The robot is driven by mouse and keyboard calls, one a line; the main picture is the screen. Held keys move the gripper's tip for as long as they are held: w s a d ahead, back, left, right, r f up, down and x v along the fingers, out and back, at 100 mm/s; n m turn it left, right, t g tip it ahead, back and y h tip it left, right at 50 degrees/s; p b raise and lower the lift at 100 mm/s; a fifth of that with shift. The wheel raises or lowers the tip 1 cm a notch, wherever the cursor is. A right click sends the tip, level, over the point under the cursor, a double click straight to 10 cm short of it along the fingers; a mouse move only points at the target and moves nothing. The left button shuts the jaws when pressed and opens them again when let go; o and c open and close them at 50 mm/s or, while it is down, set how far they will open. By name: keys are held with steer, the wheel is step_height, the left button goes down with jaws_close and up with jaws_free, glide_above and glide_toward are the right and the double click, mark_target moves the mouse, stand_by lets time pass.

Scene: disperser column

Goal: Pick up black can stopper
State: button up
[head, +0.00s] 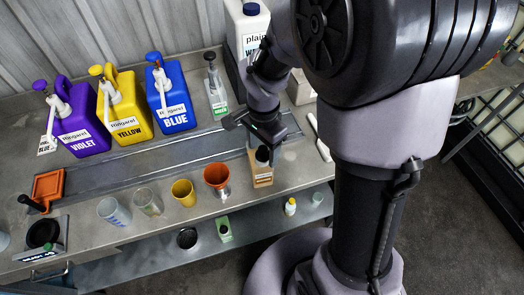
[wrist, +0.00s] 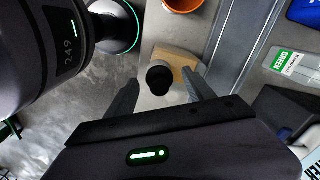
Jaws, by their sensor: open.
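The black can stopper (head: 262,154) stands on a small wooden stand (head: 262,178) at the front edge of the grey bench. My gripper (wrist: 160,78) is open and empty, with one finger on each side of the stopper in that picture. Gaps show between the fingers and the stopper; how far above it the fingers are I cannot tell. In the head view my gripper (head: 262,138) is just above the stand, partly hidden by my arm.
An orange cup (head: 217,176) stands left of the stand, with a yellow cup (head: 183,192) and clear cups further left. Violet, yellow and blue (head: 171,97) pump canisters stand behind. A green-labelled pump bottle (head: 215,88) is near my arm. A lower shelf holds small bottles.

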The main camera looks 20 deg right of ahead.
steer(key=shift+c, duration=0.4)
jaws_close()
steer(key=shift+r, duration=0.6)
step_height(320, 180, up, 2)
steer(key=shift+r+p, duration=0.25)
steer(key=shift+p, duration=0.4)
steer(key=s+d+r+p, duration=0.1)
steer(key=s+d+r, duration=0.1)
steer(key=s+d, duration=0.85)
step_height(320, 180, up, 2)
steer(key=r+n+p, duration=0.1)
steer(key=n+p, duration=0.3)
steer(key=p, duration=0.5)
glide_above(263, 148)
steer(key=shift+s+a+f, duration=0.1)
steer(key=shift+a+f, duration=0.05)
steer(key=shift+f, duration=0.1)
steer(key=shift+n, duration=0.3)
step_height(263, 148, down, 6)
steer(key=b, duration=0.5)
steer(key=shift+f, duration=0.15)
